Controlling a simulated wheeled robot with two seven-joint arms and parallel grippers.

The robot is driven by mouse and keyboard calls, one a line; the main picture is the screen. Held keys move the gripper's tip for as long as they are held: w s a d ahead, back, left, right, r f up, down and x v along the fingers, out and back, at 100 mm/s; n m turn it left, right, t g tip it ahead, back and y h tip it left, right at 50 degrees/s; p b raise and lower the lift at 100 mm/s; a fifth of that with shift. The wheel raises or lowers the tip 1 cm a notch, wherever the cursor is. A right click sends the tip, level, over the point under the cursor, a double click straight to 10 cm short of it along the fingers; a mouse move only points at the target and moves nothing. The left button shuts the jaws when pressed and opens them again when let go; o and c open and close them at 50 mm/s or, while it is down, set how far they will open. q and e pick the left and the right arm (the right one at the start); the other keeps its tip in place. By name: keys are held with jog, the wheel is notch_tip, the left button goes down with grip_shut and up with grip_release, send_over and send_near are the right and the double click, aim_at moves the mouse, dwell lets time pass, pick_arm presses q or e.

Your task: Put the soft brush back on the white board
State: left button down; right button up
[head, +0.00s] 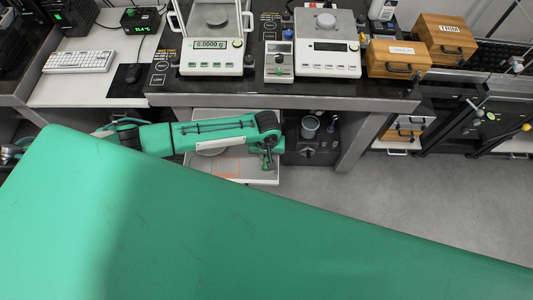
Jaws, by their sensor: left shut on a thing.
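My left arm comes in from the left, low in front of the dark table. My left gripper (268,161) is at its end, pointing down over the right part of the white board (262,180). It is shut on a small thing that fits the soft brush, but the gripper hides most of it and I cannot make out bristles. I cannot tell whether it touches the board. The board lies below the table top, partly covered by my arm, with an orange outline on it. My right gripper is not in view.
The dark table (290,95) overhangs behind the gripper. On it stand an analytical balance (212,70), another balance (328,70) and wooden boxes (398,58). A dark unit with a grey cup (310,126) is close right of the board. A large green surface of mine fills the foreground.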

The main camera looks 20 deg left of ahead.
aim_at(266, 157)
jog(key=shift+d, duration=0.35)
pick_arm(q)
jog(key=c, duration=1.3)
grip_release()
jog(key=shift+f, duration=0.1)
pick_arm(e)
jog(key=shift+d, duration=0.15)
pick_arm(q)
notch_tip(266, 157, up, 12)
jog(key=shift+s+r+b, duration=0.1)
jog(key=shift+r+b, duration=0.05)
jog(key=shift+b, duration=0.55)
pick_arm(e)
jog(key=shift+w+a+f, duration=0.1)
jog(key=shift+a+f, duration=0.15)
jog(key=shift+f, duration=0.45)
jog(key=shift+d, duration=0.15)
